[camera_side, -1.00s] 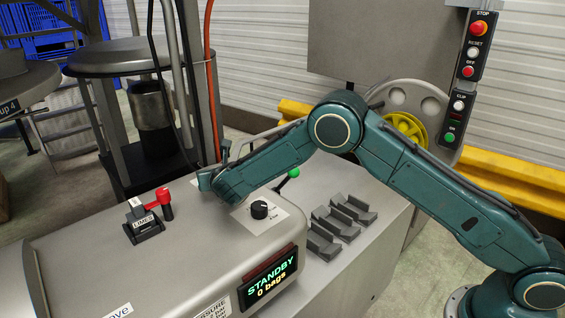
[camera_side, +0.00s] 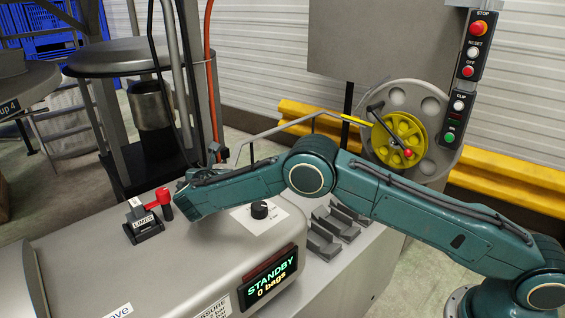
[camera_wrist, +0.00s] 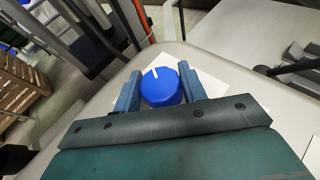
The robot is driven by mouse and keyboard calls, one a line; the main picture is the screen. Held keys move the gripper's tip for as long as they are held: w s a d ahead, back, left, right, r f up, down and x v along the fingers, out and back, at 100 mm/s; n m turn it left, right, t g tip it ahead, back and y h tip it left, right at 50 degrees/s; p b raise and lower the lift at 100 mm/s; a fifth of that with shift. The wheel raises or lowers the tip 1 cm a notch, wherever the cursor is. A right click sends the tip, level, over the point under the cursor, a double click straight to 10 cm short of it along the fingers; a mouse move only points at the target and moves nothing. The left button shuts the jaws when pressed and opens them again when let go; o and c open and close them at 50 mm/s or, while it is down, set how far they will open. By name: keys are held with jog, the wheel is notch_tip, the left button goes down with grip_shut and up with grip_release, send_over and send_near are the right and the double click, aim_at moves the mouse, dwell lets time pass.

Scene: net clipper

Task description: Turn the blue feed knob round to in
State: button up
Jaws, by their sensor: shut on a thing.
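The blue feed knob (camera_wrist: 160,88) is in the wrist view, round, with a white pointer line toward its upper left edge. It sits on a white label plate (camera_wrist: 207,82) on the grey machine top. My gripper (camera_wrist: 160,84) is shut on the knob, one finger at each side. In the side view my gripper (camera_side: 183,187) is at the far edge of the machine top, and my arm hides the blue knob there.
A red-handled lever (camera_side: 164,200) stands left of my gripper. Grey cradles (camera_side: 335,225) lie further right. The display (camera_side: 270,279) reads STANDBY, 0 bags. A yellow reel (camera_side: 398,140) is behind my arm.

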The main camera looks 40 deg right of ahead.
jog(key=shift+m+g+h, duration=0.8)
jog(key=shift+m, duration=0.3)
dwell(0.4)
jog(key=o, duration=1)
jog(key=shift+c, duration=0.2)
jog(key=shift+s+a+r, duration=0.3)
jog(key=shift+s+a, duration=0.1)
jog(key=shift+a, duration=0.1)
jog(key=v, duration=0.3)
jog(key=shift+s+a+r, duration=0.1)
jog(key=shift+a, duration=0.05)
notch_tip(320, 180, up, 5)
jog(key=shift+r, duration=1)
